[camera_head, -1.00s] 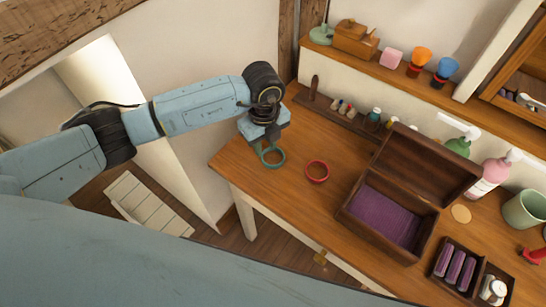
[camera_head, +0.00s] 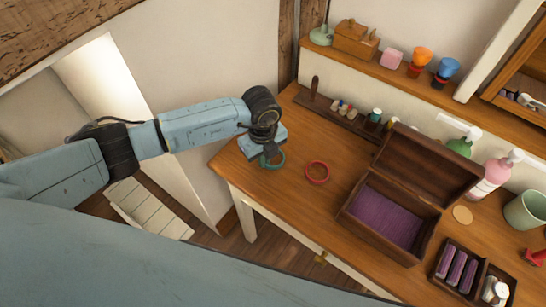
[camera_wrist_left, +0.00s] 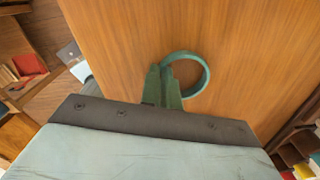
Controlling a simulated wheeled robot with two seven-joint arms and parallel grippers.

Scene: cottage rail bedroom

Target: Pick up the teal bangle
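The teal bangle (camera_head: 279,162) lies near the left end of the wooden desk, partly hidden by my left gripper (camera_head: 269,157) just above it. In the left wrist view the bangle (camera_wrist_left: 207,74) is a ring on bare wood. The green fingers of my left gripper (camera_wrist_left: 163,74) are close together at its left rim, which passes at or between their tips. I cannot tell whether they are clamped on it. My right gripper is not in view.
A red bangle (camera_head: 318,181) lies to the right on the desk (camera_head: 290,195). An open wooden box (camera_head: 352,217) with purple lining stands further right. A rack of small bottles (camera_head: 335,106) is along the wall. The desk's left and front edges are close.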

